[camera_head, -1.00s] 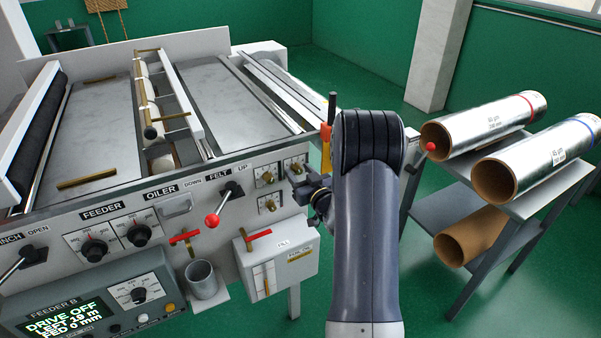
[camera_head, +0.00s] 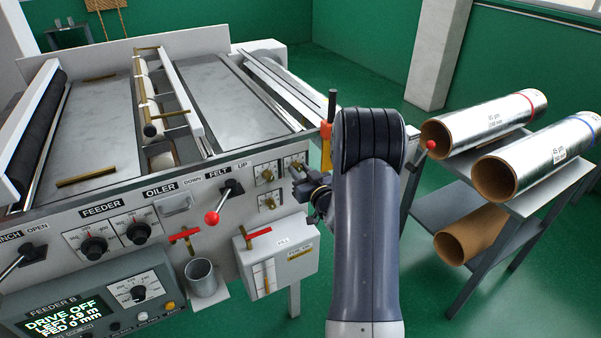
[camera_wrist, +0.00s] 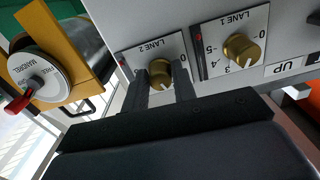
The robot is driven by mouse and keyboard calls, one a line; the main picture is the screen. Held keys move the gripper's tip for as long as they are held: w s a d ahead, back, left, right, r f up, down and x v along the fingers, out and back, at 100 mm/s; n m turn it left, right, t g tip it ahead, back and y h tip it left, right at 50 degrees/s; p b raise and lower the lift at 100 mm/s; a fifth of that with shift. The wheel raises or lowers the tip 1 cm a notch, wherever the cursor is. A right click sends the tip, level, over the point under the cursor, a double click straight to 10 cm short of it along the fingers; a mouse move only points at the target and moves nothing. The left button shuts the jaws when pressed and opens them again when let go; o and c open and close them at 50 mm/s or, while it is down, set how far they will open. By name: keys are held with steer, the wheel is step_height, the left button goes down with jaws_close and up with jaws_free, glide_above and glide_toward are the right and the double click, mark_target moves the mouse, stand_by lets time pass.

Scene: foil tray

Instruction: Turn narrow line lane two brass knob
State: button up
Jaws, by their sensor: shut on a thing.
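The lane 2 brass knob (camera_wrist: 160,72) sits on a white dial plate marked LANE 2 (camera_wrist: 148,52) in the wrist view. My gripper (camera_wrist: 162,80) is shut on this knob, with one dark finger on each side of it. In the head view my gripper (camera_head: 302,184) is at the right end of the machine's front panel, partly hidden by my arm, and the held knob cannot be made out clearly there. The lane 1 brass knob (camera_wrist: 241,49) is to the right in the wrist view, apart from my fingers, on its own numbered plate.
A yellow bracket with a MANDREL FREE disc (camera_wrist: 40,78) and red lever is left in the wrist view. In the head view, the red-knobbed felt lever (camera_head: 213,217), a white oil box (camera_head: 280,257) and a rack of foil rolls (camera_head: 480,125) are nearby.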

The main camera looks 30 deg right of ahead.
steer(key=m+b, duration=0.2)
steer(key=shift+f+m, duration=0.1)
steer(key=shift+m, duration=0.2)
steer(key=shift+m+b, duration=0.6)
steer(key=shift+m, duration=1.7)
steer(key=shift+r, duration=0.2)
steer(key=o, duration=1)
steer(key=s+b, duration=0.2)
steer(key=s, duration=0.8)
steer(key=shift+s+d, duration=0.15)
steer(key=shift+s, duration=0.25)
